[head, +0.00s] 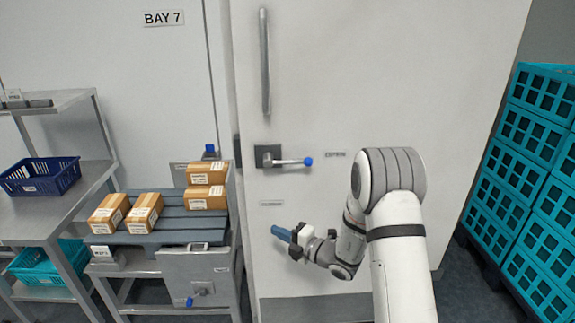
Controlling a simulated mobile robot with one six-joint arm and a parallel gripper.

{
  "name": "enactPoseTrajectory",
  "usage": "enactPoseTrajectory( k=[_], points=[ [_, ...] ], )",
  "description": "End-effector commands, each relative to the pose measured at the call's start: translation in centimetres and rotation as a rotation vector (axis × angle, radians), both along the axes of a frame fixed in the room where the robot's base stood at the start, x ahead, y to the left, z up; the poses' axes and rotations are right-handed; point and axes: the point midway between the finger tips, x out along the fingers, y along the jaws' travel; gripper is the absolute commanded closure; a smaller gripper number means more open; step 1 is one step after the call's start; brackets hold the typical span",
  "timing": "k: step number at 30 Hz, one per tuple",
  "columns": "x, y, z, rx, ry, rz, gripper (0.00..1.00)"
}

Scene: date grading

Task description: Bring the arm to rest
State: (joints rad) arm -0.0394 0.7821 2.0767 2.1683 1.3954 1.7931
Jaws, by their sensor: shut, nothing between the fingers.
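My white arm rises from the bottom right of the head view and bends down to the left. My gripper (277,231) is at its end, with blue fingertips pointing left. The fingers are shut with nothing between them. The gripper hangs in front of the white door (400,70), below the lever handle (288,161) with its blue knob, and appears apart from both. The gap between gripper and door cannot be judged.
Left of the gripper, a slatted stand (165,237) carries several cardboard boxes (144,213). A grey shelf unit (75,205) holds a dark blue basket (40,177). Stacked teal crates (520,170) stand at the right. A vertical bar handle (264,60) is higher on the door.

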Motion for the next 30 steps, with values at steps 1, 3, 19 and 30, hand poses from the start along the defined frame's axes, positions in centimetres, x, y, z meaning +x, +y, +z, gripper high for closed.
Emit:
enactPoseTrajectory(
  k=[1, 3, 19, 30],
  points=[
    [-0.4, 0.2, 0.9, -0.024, -0.031, 0.023, 1.00],
    [-1.7, 0.8, 2.3, -0.086, -0.101, 0.086, 1.00],
    [-21.8, -2.2, 11.5, -0.891, -1.338, 1.033, 1.00],
    [-30.0, -13.4, 13.4, 1.152, 2.171, -1.908, 1.00]
  ],
)
